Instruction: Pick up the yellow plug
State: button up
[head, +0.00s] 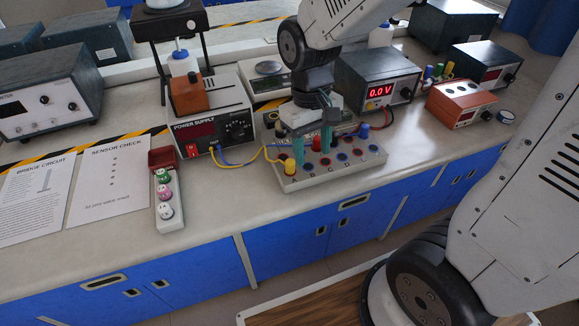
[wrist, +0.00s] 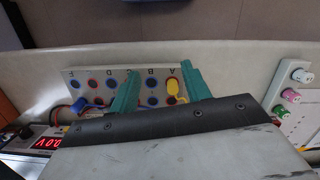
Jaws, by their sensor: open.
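The yellow plug (head: 290,168) stands in the left front part of the grey socket board (head: 350,162). A yellow cable runs from it toward the power supply. My gripper (head: 312,153) is above the board with its teal fingers pointing down and spread apart, empty. In the wrist view, the yellow plug (wrist: 172,87) shows by the letter A, between the open fingers (wrist: 160,72) and closer to the right one. I cannot tell how far above the plug the fingertips are. The gripper body hides part of the board.
A red plug (head: 316,143) and a blue plug (head: 364,130) stand on the board. The power supply (head: 213,121) is to the left, the 0.0 V meter (head: 377,79) behind right. A tray with several coloured knobs (head: 165,192) lies left. Bare bench lies right of the board.

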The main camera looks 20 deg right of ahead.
jog(key=t, duration=0.1)
send_over(290, 161)
jog(key=f, duration=0.2)
jog(key=s+f, duration=0.1)
jog(key=shift+f, duration=0.35)
jog(key=shift+w+a+t, duration=0.1)
jog(key=shift+w+t, duration=0.2)
jog(key=shift+t, duration=0.1)
jog(key=f, duration=0.7)
jog(key=shift+w+f, duration=0.2)
jog(key=shift+f, duration=0.1)
grip_shut()
